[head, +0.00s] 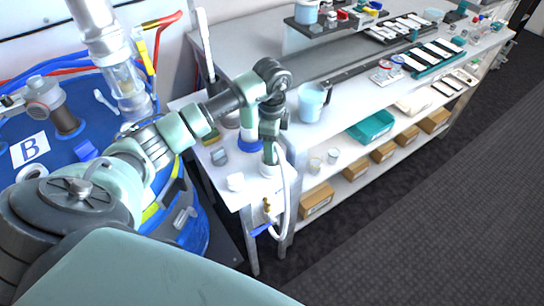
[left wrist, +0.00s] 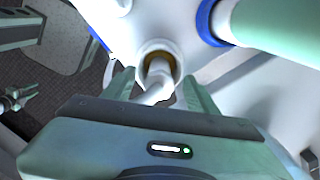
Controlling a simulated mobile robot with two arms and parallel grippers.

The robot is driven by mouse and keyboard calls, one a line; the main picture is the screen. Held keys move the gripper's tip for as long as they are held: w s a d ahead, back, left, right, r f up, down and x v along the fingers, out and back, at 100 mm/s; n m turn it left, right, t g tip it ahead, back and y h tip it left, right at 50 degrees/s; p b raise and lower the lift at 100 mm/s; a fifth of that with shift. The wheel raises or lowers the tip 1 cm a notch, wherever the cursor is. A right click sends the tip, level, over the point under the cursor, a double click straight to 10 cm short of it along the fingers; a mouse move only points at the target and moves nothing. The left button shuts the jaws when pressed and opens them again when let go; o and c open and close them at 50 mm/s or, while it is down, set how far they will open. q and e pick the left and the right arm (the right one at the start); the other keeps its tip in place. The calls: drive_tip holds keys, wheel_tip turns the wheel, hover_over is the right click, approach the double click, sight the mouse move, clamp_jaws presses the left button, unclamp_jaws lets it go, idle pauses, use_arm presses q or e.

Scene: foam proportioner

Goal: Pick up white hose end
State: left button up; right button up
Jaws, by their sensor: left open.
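The white hose (head: 286,205) curves down the front of the small white table in the head view. Its upper end sits in a white round fitting (head: 268,170) on the tabletop. My left gripper (head: 270,155) points down at this fitting. In the left wrist view the hose end (left wrist: 158,85) shows in a white ring with a brownish inside (left wrist: 157,56). My left gripper (left wrist: 160,92) is open, with one finger on each side of the hose. I cannot tell whether a finger touches it.
A pale green cylinder with a blue collar (head: 249,146) stands close beside the gripper. A blue drum marked B (head: 90,150) is at the left. A brass valve with a blue handle (head: 262,229) hangs at the table front. A pale blue jug (head: 312,102) stands on the bench. Floor at right is clear.

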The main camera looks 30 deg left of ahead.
use_arm(q)
drive_tip(key=shift+f, duration=1.15)
clamp_jaws()
drive_tip(key=shift+r, duration=0.1)
